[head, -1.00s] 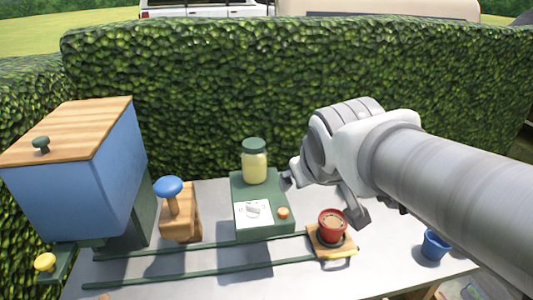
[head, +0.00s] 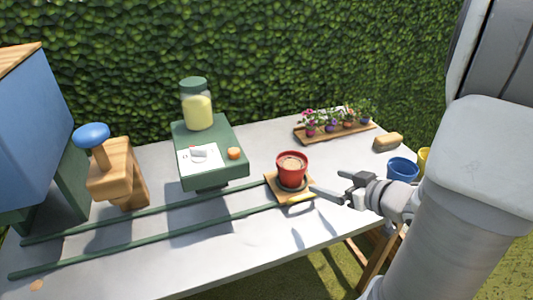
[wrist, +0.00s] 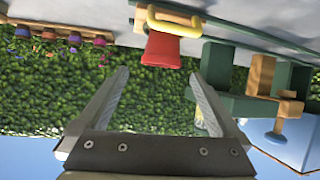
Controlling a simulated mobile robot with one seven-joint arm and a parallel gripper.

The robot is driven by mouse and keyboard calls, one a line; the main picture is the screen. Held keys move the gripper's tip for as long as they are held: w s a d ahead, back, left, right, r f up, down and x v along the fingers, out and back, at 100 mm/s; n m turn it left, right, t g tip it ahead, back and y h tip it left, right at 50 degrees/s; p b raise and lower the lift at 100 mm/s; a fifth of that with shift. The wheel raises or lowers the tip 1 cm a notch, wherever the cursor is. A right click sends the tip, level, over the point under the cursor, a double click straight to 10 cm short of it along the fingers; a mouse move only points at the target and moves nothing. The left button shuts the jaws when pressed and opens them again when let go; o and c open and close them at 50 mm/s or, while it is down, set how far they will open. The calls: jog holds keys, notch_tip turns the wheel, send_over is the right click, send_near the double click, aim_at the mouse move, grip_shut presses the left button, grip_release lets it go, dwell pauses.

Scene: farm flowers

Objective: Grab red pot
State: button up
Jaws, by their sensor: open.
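The red pot (head: 292,172), filled with brown soil, stands upright on a small wooden carriage (head: 277,184) with a yellow front edge at the right end of the green rails. My gripper (head: 330,182) is open and empty just right of the pot, with its fingers pointing toward it. In the wrist view, which is upside down, the red pot (wrist: 160,52) shows ahead of the two spread fingers (wrist: 158,75), with a gap between. The yellow handle (wrist: 174,22) of the carriage partly covers the pot's lower part there.
A green machine (head: 213,172) with a yellow jar (head: 197,110) stands left of the pot. A wooden stamp with a blue knob (head: 92,137) is farther left. Behind lies a tray of flowers (head: 310,137). A blue pot (head: 402,169) stands right, beside my arm.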

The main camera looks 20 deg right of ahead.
aim_at(299, 177)
jog(key=x, duration=0.3)
jog(key=b+x, duration=0.1)
jog(key=x, duration=0.3)
jog(key=f+b+x, duration=0.1)
jog(key=x, duration=0.3)
jog(key=shift+s+a, duration=0.3)
jog(key=shift+b+x, duration=1.15)
jog(key=shift+x, duration=1.9)
jog(key=shift+r, duration=0.1)
jog(key=c, duration=1.5)
jog(key=shift+r, duration=0.15)
